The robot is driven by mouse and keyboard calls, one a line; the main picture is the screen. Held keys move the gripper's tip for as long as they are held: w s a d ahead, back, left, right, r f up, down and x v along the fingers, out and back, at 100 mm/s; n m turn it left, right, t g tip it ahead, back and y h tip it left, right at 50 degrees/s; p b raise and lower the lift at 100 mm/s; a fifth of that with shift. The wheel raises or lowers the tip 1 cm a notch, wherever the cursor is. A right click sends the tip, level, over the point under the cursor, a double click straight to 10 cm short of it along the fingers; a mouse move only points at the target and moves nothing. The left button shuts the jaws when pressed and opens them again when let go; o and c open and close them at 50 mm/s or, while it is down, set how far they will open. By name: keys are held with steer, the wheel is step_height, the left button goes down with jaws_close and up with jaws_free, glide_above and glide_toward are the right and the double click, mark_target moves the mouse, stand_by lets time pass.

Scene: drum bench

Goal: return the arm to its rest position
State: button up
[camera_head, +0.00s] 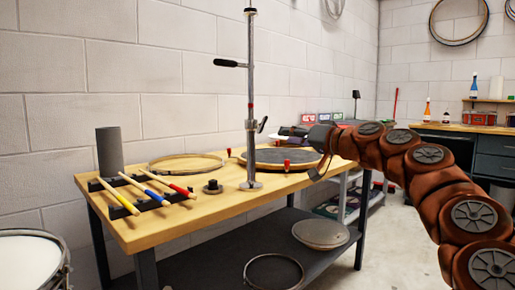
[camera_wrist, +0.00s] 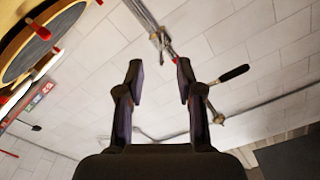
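My arm reaches in from the right in the head view, and my gripper (camera_head: 318,150) is above the right part of the wooden bench (camera_head: 150,228), near the round drum pad (camera_head: 262,156). In the wrist view my gripper (camera_wrist: 160,75) has its two fingers spread apart with nothing between them. The wrist view is tilted and shows the wall, the metal stand (camera_wrist: 150,22) and part of the drum pad (camera_wrist: 45,38). In the head view the gripper's fingers are small and partly hidden by the arm.
The metal stand (camera_head: 251,110) rises from the bench. Drumsticks (camera_head: 150,193) lie on a dark rack beside a grey cylinder (camera_head: 109,152). A hoop (camera_head: 187,162) lies behind. The lower shelf holds a drumhead (camera_head: 320,233) and a ring (camera_head: 273,272). Floor at right is partly clear.

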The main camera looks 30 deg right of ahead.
steer(key=s+a+r+n+g+y+p, duration=0.2)
steer(key=a+r+n+g+p, duration=0.15)
steer(key=a+p, duration=0.7)
steer(key=s+a+r+n+g+y+p, duration=0.1)
steer(key=s+a+r+n+g+p, duration=0.25)
steer(key=a, duration=1.25)
steer(key=s+a+f+g+h+p, duration=0.1)
steer(key=s+a+f+g+p, duration=0.2)
steer(key=s+a+g+p, duration=0.65)
steer(key=s+d+f+m+g+h+p, duration=0.1)
steer(key=s+d+h+p, duration=0.2)
steer(key=s+p, duration=0.7)
steer(key=s+d+f+m+g+h+p, duration=0.1)
steer(key=s+d+f+g+h+p, duration=0.1)
steer(key=s+p, duration=0.8)
steer(key=shift+s+d+f+m+h, duration=0.2)
steer(key=shift+s+d+m+h, duration=0.25)
steer(key=shift+d, duration=0.25)
